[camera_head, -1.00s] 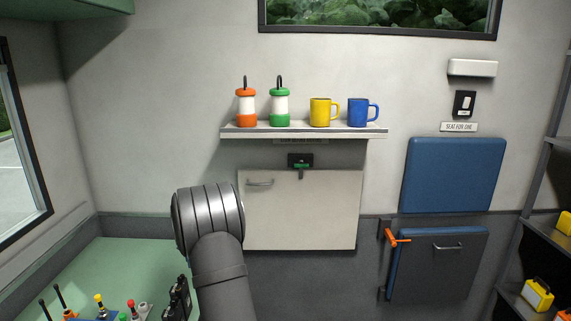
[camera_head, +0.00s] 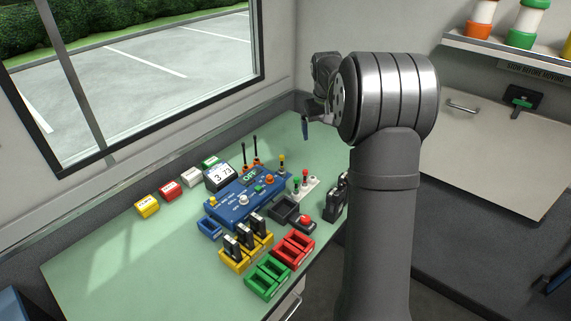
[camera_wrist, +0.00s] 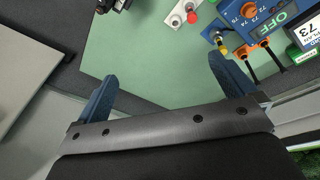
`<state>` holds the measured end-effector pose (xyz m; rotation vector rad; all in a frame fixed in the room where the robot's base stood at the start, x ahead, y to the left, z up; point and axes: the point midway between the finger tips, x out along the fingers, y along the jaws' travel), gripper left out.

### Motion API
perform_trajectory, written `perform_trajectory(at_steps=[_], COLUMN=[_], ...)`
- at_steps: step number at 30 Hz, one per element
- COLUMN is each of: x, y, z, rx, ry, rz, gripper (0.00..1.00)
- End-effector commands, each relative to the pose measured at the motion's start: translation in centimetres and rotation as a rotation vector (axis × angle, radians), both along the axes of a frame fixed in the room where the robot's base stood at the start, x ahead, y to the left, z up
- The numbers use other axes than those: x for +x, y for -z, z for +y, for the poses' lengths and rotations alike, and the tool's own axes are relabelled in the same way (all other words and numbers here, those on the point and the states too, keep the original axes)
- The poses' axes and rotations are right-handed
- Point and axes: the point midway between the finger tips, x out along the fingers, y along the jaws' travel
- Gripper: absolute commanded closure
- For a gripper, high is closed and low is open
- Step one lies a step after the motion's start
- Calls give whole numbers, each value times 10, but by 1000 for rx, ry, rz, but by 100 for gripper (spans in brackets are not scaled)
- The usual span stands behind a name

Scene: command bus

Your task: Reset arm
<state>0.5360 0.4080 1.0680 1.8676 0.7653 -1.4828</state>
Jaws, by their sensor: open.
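My arm rises at the middle right of the head view, with my gripper (camera_head: 306,128) small and partly hidden behind the arm, above the far end of the green desk (camera_head: 120,265). In the wrist view my gripper (camera_wrist: 165,85) shows two blue fingers spread wide apart. Nothing is between them. The desk top (camera_wrist: 140,60) lies below the fingers, and they are apart from the things on it.
A blue control box (camera_head: 235,205) with knobs and a display stands mid-desk. Yellow (camera_head: 235,262), green (camera_head: 267,280) and red (camera_head: 290,250) holders sit near the front edge. Several small coloured blocks line the window side. A shelf (camera_head: 510,50) is at right.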

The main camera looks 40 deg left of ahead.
Motion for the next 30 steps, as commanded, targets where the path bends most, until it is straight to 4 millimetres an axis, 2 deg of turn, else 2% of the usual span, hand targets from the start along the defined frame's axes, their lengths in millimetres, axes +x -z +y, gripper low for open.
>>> perform_trajectory(at_steps=[1,3,6,9,12,17,24,30], x=[-26,-54,-89,-113,-125,-123,-107,-97], y=[-21,-44,-70,-87,-94,-83,-40,-13], z=[23,46,70,83,89,93,102,108], rx=[-5,-19,-36,-49,-58,-64,-63,-61], ry=[-132,-298,-488,-616,-682,-702,-698,-697], rz=[-43,-95,-158,-203,-226,-232,-229,-231], gripper=[0,0,0,0,0,0,0,0])
